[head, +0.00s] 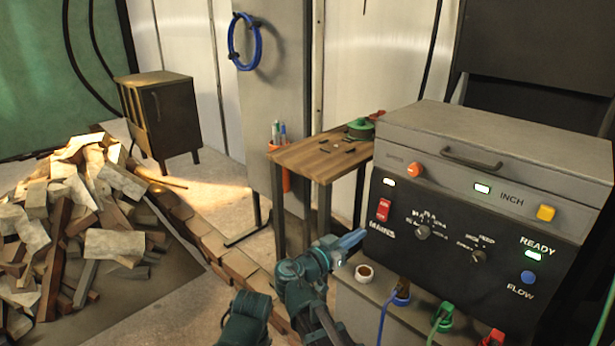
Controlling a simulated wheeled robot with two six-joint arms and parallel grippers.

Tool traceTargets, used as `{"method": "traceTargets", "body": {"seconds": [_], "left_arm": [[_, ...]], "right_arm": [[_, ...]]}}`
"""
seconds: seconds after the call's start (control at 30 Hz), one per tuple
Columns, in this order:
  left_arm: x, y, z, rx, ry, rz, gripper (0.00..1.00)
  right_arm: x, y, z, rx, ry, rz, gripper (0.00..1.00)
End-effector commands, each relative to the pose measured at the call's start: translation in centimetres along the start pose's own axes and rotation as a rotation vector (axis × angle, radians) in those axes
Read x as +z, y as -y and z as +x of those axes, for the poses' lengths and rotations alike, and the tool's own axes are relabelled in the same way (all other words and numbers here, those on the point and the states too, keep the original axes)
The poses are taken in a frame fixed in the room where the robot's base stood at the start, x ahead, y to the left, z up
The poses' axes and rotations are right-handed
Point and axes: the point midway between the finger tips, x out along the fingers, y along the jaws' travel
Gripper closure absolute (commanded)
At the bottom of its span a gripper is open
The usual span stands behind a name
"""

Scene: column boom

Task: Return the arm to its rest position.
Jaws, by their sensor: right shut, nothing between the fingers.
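My right arm comes in from the bottom edge in the head view, left of the grey control box (470,200). Its gripper (352,240) is shut and empty. The fingertips point right, close to the box's front panel, below the red MAINS switch (383,210). I cannot tell whether they touch the panel. A dark teal part of my own body shows at the bottom, left of the gripper. My left gripper is not in view.
A small wooden table (325,153) stands behind the gripper. A brown cup-like item (365,272) and cable plugs (401,296) sit on the ledge under the panel. A brick row (210,240) and a rubble heap (80,215) lie to the left.

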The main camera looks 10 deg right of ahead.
Motion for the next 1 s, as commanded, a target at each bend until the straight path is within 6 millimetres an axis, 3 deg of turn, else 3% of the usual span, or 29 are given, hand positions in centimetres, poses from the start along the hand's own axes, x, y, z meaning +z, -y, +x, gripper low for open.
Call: {"method": "traceTargets", "body": {"seconds": [0.17, 0.3, 0.4, 0.63, 1.0], "left_arm": [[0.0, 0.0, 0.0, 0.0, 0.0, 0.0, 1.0], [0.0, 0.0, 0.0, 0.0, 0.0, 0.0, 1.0], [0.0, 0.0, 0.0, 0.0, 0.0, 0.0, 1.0], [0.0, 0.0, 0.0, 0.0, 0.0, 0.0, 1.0], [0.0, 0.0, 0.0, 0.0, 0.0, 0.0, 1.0]], "right_arm": [[8.0, -4.0, 1.2, 0.032, 0.373, -0.224, 1.0], [14.0, -6.0, -0.3, -0.056, 0.688, -0.398, 1.0], [17.3, -6.7, -2.3, -0.174, 0.882, -0.496, 1.0], [20.9, -6.9, -6.4, -0.449, 1.137, -0.61, 1.0], [22.2, -6.0, -11.9, -0.835, 1.3, -0.677, 1.0]]}}
